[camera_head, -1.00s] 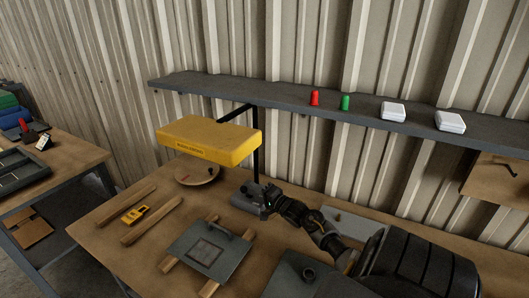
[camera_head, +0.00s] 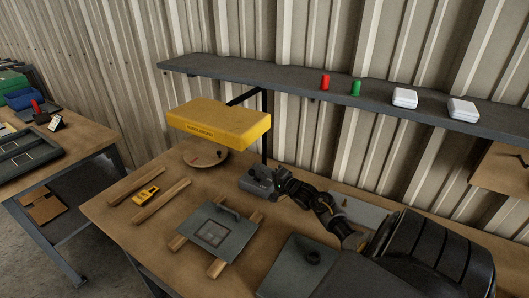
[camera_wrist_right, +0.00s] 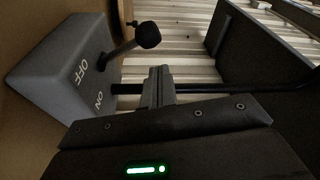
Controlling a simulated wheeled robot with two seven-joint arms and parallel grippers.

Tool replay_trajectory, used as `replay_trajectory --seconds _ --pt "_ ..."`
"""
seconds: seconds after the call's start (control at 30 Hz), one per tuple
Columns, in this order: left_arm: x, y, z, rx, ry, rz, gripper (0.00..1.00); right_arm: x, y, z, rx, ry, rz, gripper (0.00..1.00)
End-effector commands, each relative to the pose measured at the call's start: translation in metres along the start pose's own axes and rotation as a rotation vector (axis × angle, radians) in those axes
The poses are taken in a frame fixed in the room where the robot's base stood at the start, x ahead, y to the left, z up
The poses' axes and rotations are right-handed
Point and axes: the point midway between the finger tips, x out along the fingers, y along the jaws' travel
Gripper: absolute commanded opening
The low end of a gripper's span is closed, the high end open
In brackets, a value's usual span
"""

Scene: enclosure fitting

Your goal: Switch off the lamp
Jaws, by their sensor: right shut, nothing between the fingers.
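The lamp has a yellow head (camera_head: 222,124) on a dark post and a grey switch base (camera_head: 257,184) on the bench. In the right wrist view the switch box (camera_wrist_right: 62,70) carries the words OFF and ON. Its lever with a black ball knob (camera_wrist_right: 148,36) leans towards the OFF end. My right gripper (camera_head: 279,180) is at the right side of the base. Its fingers (camera_wrist_right: 158,82) are shut and empty, close to the lever but apparently apart from it. The lamp head's underside is hidden, so I cannot tell whether it is lit. My left gripper is not in view.
A shelf (camera_head: 300,82) above holds red and green pieces and two white boxes. A panel with a handle (camera_head: 212,235) lies on wooden strips at the front. A yellow tool (camera_head: 146,195) and a round board (camera_head: 205,158) lie left of the base.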

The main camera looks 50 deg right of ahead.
Motion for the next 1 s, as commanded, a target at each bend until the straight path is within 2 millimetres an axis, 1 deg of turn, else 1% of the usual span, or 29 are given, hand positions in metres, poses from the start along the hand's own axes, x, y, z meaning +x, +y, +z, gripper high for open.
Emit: replay_trajectory --seconds 0.1,0.17,0.3,0.4,0.53,0.7,1.0 --pt "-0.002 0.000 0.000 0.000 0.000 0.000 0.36 0.003 -0.005 -0.020 -0.002 -0.007 -0.002 0.00" --pt "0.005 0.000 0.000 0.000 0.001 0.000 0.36 -0.014 0.002 -0.015 0.000 -0.012 -0.001 0.00" --pt "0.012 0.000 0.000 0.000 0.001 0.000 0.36 -0.047 0.002 -0.015 0.000 -0.011 -0.001 0.00" --pt "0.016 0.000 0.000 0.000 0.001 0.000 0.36 -0.068 0.002 -0.017 0.000 -0.008 -0.001 0.00" --pt "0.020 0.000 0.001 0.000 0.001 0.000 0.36 -0.086 0.002 -0.018 0.000 -0.008 -0.001 0.00" --pt "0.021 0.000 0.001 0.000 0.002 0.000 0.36 -0.098 0.000 -0.018 0.000 -0.007 -0.002 0.00" --pt "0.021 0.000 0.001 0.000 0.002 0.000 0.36 -0.099 -0.001 -0.018 0.001 -0.008 -0.003 0.00"
